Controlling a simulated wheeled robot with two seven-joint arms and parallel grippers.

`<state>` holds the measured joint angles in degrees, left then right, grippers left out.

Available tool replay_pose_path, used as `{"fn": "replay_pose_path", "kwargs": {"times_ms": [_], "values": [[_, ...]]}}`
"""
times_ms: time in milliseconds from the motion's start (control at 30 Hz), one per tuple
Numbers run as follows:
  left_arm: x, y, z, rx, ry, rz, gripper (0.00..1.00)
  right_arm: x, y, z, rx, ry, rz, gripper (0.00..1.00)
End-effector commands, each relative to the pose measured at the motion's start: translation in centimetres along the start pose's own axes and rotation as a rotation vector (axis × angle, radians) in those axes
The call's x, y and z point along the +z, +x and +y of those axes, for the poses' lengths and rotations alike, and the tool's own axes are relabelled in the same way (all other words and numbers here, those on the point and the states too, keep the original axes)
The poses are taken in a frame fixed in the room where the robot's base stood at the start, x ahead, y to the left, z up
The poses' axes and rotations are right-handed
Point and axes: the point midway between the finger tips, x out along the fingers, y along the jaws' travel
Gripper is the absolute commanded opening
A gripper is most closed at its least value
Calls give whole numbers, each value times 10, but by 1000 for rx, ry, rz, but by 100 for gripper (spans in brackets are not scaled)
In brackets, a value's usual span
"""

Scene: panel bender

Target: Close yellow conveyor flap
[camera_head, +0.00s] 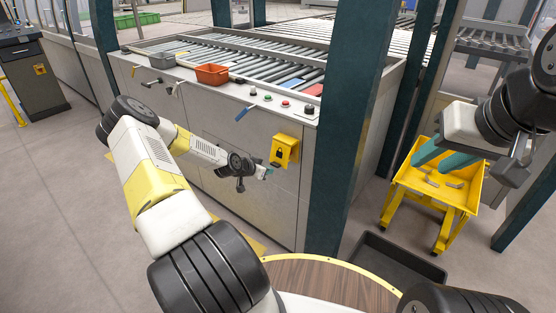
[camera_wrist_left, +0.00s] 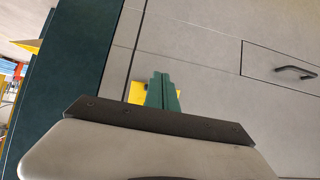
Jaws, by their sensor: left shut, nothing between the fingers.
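The yellow flap (camera_head: 289,146), marked with a dark padlock sign, is on the grey front panel of the conveyor, left of a dark teal post. Its lower edge seems to stand out from the panel; how far it is open I cannot tell. My left gripper (camera_head: 269,173) is just below and left of it, shut and empty. In the left wrist view its teal fingers (camera_wrist_left: 163,92) are together and partly cover a yellow piece (camera_wrist_left: 137,92); contact is unclear. My right gripper (camera_head: 430,163) is on the right, fingers apart, in front of a yellow cart.
The conveyor's roller bed (camera_head: 240,58) has a red-orange bin (camera_head: 212,75) and a grey bin (camera_head: 161,61) on its near ledge, beside buttons. The teal post (camera_head: 345,130) stands close right of the flap. The yellow cart (camera_head: 462,198) and a black tray (camera_head: 385,262) are to the right.

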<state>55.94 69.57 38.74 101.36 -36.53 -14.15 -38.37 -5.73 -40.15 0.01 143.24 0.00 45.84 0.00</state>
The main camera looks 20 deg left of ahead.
Motion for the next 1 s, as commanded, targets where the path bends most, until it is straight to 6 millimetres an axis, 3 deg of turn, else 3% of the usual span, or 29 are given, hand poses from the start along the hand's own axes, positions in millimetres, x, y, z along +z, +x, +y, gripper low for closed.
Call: {"fn": "replay_pose_path", "kwargs": {"times_ms": [67,700,1000], "values": [[3,1,3,4,-1,-6,0,0,0,0,0,0,-1,36],[57,-73,2,5,-8,-12,0,0,0,0,0,0,-1,36],[63,-82,3,6,-5,-12,0,0,0,0,0,0,-1,36]]}}
